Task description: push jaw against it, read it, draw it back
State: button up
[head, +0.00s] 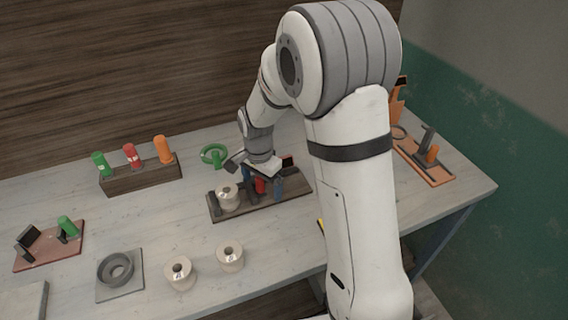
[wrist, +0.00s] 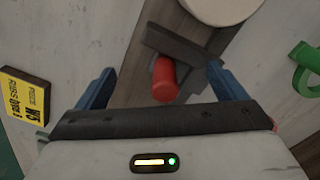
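A dark measuring board (head: 216,215) lies mid-table. A cream clay piece (head: 229,203) sits at its left end, and shows at the top edge of the wrist view (wrist: 222,8). A dark grey jaw bar (wrist: 187,47) lies beside it, with a small gap seeming to separate them. A red knob (wrist: 163,79) stands behind the bar. My gripper (wrist: 165,92) is open, its blue fingers on either side of the knob with space showing on both sides. A small black panel (head: 288,163) at the board's right end is mostly hidden; no reading is legible.
Two cream pieces (head: 230,257) (head: 181,273) stand in front. A grey ring block (head: 118,270) and a reddish board (head: 47,247) lie left. Behind are a holder (head: 140,179) with coloured handles and a green ring (head: 213,155). An orange tray (head: 424,165) lies right. A yellow label (wrist: 25,94) is near my gripper.

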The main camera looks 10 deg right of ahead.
jog(key=shift+w+r, duration=0.1)
notch_tip(320, 180, up, 7)
jog(key=p, duration=0.4)
jog(key=shift+p, duration=0.4)
